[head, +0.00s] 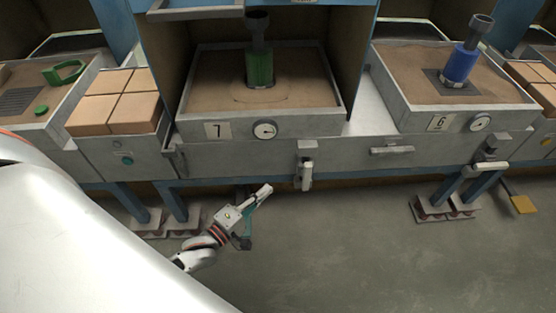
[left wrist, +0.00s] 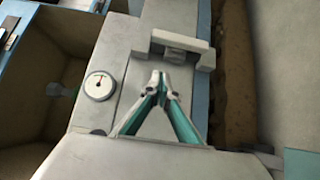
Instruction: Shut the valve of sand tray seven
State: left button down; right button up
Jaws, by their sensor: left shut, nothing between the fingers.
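Sand tray seven (head: 290,122) carries a "7" plate and a round gauge on its front; a green cylinder with a dark funnel-like top stands in its sand. Its valve handle (head: 306,175) is a pale lever hanging straight down below a small block under the tray, right of the gauge. My left gripper (head: 266,190) is left of and slightly below the lever, apart from it. In the left wrist view its fingertips (left wrist: 159,76) meet, with nothing between them. A pale bracket-shaped handle (left wrist: 183,45) shows just beyond them; I cannot tell surely whether it is the valve. My right gripper is not in view.
Sand tray six (head: 455,122) is to the right, with its own gauge and a pale lever (head: 490,167) lying sideways. A drawer-like handle (head: 392,150) is between the trays. Bricks (head: 115,100) stand at left. The floor (head: 350,250) in front is clear.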

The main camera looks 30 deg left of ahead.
pick_arm(q)
jog(key=b, duration=0.1)
send_near(306, 176)
jog(key=w+a+r, duration=0.1)
jog(key=w+a, duration=0.3)
jog(key=w, duration=0.1)
jog(key=shift+w+d+r+b, duration=0.15)
jog(key=shift+w+d+b, duration=0.1)
jog(key=shift+w+d, duration=0.45)
jog(key=shift+w+d+r+b, duration=0.1)
jog(key=shift+w+d+b, duration=0.1)
jog(key=shift+w+d, duration=0.5)
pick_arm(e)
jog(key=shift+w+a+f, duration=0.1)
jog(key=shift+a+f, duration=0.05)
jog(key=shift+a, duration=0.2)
pick_arm(q)
jog(key=shift+s+d, duration=0.15)
